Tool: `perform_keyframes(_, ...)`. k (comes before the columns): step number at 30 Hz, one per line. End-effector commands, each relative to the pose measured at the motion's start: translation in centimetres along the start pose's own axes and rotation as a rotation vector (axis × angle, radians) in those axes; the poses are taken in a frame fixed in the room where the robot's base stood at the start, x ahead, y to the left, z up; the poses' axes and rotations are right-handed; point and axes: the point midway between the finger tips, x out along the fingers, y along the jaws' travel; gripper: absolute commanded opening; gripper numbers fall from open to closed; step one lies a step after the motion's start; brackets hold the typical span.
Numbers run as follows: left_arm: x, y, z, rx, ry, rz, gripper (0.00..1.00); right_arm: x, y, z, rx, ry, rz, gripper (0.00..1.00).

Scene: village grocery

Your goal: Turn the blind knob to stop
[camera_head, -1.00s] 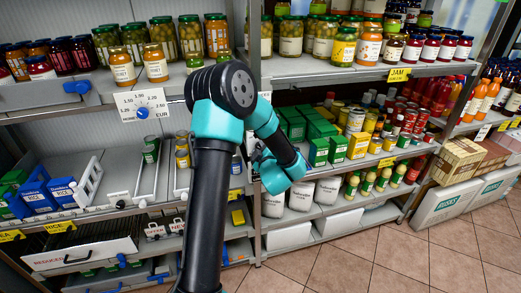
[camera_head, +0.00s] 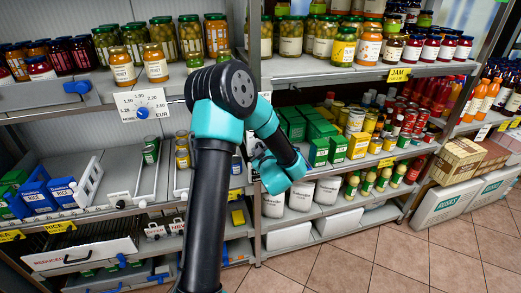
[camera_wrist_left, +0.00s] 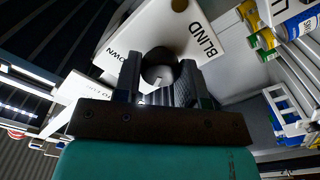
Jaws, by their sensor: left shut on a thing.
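The blind knob (camera_wrist_left: 160,62) is a dark round knob on a white plate (camera_wrist_left: 150,25) marked BLIND, with DOWN lettered beside the knob. My left gripper (camera_wrist_left: 159,73) is shut on the knob, one dark finger on each side, in the left wrist view. A small light mark shows on the knob between the fingers. The knob's pointer direction is hard to read. In the head view my left arm rises from the bottom centre and bends down to the right. The knob and the fingertips are hidden there. My right gripper is not in view.
Another dial with a blue knob (camera_head: 142,112) and EUR prices is on the left shelf edge. Jars (camera_head: 123,66) stand on the shelf above. Boxes and cans (camera_head: 338,148) fill the shelves right of my arm. Tiled floor (camera_head: 370,250) is clear at lower right.

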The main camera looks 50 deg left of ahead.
Motion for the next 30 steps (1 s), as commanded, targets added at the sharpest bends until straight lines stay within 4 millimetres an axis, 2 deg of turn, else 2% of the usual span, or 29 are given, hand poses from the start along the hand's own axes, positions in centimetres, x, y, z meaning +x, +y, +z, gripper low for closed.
perform_keyframes(15,-0.03,0.05,0.03,0.405,-0.001,-0.001,0.14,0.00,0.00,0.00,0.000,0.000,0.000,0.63)
perform_keyframes(21,-0.03,0.05,0.04,0.487,-0.001,-0.001,0.14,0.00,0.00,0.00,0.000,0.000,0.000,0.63)
perform_keyframes(30,-0.03,0.05,0.04,0.516,-0.001,-0.001,0.14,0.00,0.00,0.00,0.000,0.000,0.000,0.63)
